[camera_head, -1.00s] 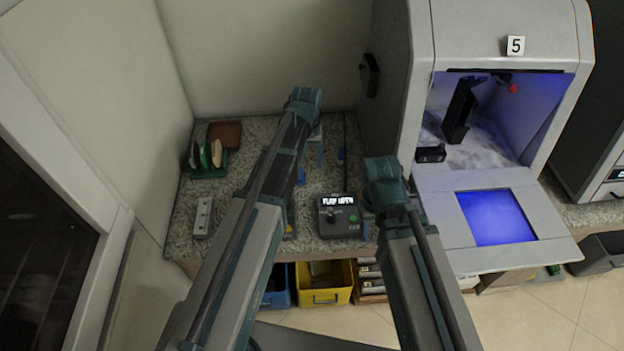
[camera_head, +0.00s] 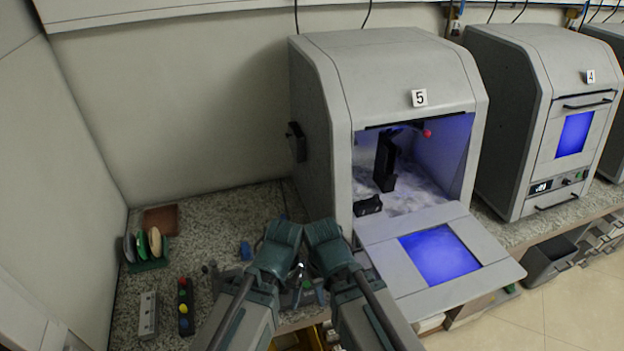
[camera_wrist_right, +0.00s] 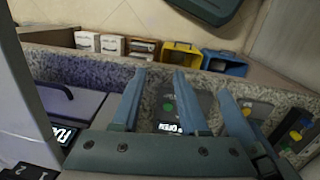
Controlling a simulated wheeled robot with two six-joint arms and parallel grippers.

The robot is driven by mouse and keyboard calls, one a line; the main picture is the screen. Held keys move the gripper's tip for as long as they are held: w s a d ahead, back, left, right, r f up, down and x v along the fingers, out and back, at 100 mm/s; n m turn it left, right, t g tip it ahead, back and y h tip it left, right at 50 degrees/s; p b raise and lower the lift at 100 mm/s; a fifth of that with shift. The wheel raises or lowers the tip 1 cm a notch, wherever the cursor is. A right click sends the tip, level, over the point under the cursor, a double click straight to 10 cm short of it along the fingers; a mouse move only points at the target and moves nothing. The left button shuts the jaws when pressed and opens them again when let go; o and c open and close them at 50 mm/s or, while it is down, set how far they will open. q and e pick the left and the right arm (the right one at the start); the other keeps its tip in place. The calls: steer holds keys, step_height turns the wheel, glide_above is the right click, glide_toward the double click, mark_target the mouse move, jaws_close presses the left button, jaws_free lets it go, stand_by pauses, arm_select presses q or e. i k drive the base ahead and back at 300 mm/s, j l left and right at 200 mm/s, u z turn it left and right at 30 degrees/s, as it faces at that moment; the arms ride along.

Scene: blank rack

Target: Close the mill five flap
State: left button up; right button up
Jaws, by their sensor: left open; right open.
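The mill marked five (camera_head: 320,100) stands at the middle right of the head view. Its flap (camera_head: 488,250), a pale panel with a glowing blue window, is open and lies folded outward below the chamber opening. My left gripper (camera_head: 298,280) is low in the head view, left of the flap, and partly hidden by my arms. My right gripper is mostly hidden there by its arm; in the right wrist view its two fingers (camera_wrist_right: 159,72) are apart and empty, above the counter. Neither gripper touches the flap in the head view. One more finger beside them appears to be my left gripper's.
A control box (camera_wrist_right: 180,105) with a green button lies below my right fingers. Mill four (camera_head: 540,110) stands to the right, its flap shut. A disc rack (camera_head: 148,264) and a button strip (camera_head: 184,305) are on the counter's left. Yellow (camera_wrist_right: 180,58) and blue bins stand below.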

mark_target(438, 255)
steer(key=k+l+z, duration=0.1)
steer(key=z, duration=0.25)
steer(key=k+l+z, duration=0.2)
steer(key=z, duration=0.2)
steer(key=k, duration=0.1)
